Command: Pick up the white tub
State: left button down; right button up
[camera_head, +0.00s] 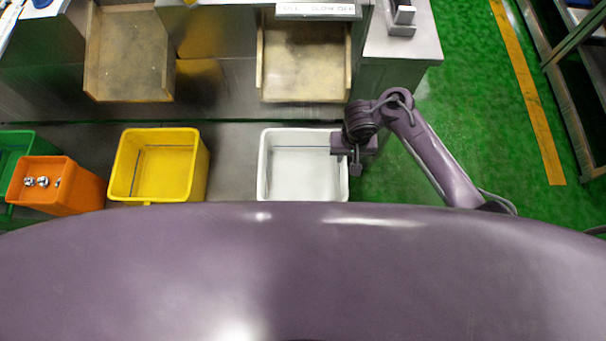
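The white tub (263,170) stands on the grey floor below the right wooden chute, and its inside looks empty. Its near side is hidden by my own purple body. My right gripper (355,165) is at the tub's right rim, pointing down towards the near right corner. Whether its fingers touch or close on the rim is too small to tell. My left gripper does not show.
A yellow tub (203,170) stands left of the white one, with bare floor between. An orange tub (85,190) holding several small metal parts and a green tub (20,145) are at the far left. Two wooden chutes (305,95) hang above. Green floor lies open at right.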

aim_at(344, 165)
notch_tip(344, 165, down, 8)
jog(key=b, duration=0.3)
jog(key=shift+a+r, duration=0.1)
grip_shut()
dwell(1.4)
